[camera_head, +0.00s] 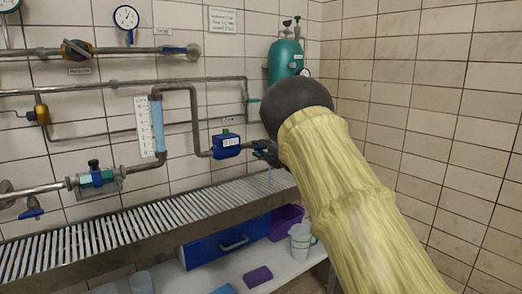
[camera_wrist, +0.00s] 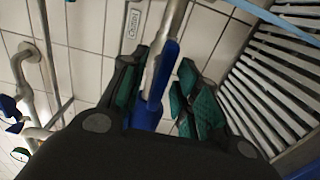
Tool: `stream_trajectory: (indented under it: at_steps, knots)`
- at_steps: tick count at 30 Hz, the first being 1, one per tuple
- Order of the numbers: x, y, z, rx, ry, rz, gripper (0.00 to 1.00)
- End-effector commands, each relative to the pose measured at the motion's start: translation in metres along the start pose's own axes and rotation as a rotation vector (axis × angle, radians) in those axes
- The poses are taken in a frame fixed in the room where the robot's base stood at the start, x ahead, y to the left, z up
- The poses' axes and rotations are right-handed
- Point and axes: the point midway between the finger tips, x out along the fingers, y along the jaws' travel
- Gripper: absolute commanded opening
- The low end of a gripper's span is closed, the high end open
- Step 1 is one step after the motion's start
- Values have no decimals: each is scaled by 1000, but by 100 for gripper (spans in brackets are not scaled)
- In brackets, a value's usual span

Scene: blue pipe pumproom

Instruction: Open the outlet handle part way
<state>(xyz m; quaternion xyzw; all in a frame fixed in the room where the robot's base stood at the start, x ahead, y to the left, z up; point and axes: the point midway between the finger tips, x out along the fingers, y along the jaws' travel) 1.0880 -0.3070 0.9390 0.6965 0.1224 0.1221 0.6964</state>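The blue outlet handle (camera_wrist: 154,85) shows in the wrist view, running up along a grey pipe (camera_wrist: 174,22). It lies between the two green-padded fingers of my gripper (camera_wrist: 165,92). The right finger stands apart from the handle, with a gap between them. The left finger is close beside the handle; I cannot tell whether it touches. In the head view my gripper (camera_head: 265,152) is at the pipe end just right of a blue box-shaped device (camera_head: 227,145). My arm hides most of that spot, and the handle cannot be made out there.
A slatted metal drain shelf (camera_head: 140,226) runs below the pipes. Under it are a blue toolbox (camera_head: 215,248), a purple bin (camera_head: 286,222) and a white jug (camera_head: 301,241). A green gas cylinder (camera_head: 284,62) stands in the corner. Tiled walls close the back and right.

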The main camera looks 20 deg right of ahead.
Motion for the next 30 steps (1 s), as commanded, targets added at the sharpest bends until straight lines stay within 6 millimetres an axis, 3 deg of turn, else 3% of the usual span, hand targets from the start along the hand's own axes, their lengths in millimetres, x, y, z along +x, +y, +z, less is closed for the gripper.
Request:
stream_trajectory:
  at_steps: [11, 30]
  knots:
    - [-7, 0, 0, 1, 0, 0, 32]
    - [-107, 0, 1, 1, -1, 0, 32]
